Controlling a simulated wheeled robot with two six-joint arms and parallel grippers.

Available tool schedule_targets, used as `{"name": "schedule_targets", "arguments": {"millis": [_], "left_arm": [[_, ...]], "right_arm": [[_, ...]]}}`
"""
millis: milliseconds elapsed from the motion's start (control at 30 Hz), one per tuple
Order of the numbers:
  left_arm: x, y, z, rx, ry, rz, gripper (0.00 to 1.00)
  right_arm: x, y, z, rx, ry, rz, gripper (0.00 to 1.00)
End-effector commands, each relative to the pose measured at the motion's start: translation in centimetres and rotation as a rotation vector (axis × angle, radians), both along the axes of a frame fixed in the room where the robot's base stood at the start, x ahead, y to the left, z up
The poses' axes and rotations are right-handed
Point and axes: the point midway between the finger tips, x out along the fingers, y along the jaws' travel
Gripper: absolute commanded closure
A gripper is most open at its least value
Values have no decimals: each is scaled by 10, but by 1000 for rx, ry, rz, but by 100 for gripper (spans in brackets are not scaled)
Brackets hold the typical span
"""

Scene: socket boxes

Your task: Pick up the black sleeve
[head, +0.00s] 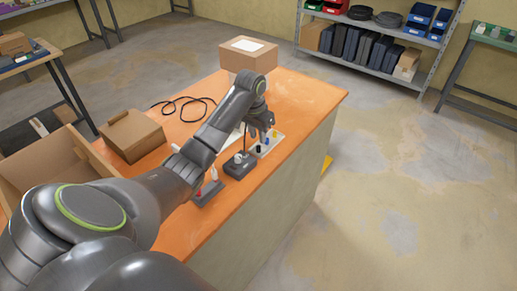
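A small black piece (259,149), which looks like the black sleeve, stands on a pale strip (274,137) near the table's right edge. A blue piece (266,141) stands beside it. My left gripper (260,130) is just above and behind these pieces, pointing down. Its fingers look spread apart, with nothing seen between them. It does not appear to touch the black piece. My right gripper is not in view.
A dark grey block (240,166) and a red-and-grey base (208,193) with a white piece stand nearer on the orange table (305,92). Cartons (131,136) and a black cable (184,106) lie left. Another carton (236,60) stands at the back.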

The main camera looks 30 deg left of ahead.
Motion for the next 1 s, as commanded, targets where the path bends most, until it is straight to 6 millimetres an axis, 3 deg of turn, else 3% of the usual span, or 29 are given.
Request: {"name": "schedule_targets", "arguments": {"millis": [400,667,867,1000], "left_arm": [[6,2,-49,-1,2,0,75],[6,2,-53,0,0,-1,75],[6,2,-52,0,0,-1,98],[6,2,-52,0,0,0,98]], "right_arm": [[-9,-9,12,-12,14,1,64],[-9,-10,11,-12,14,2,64],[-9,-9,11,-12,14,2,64],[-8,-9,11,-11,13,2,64]]}}
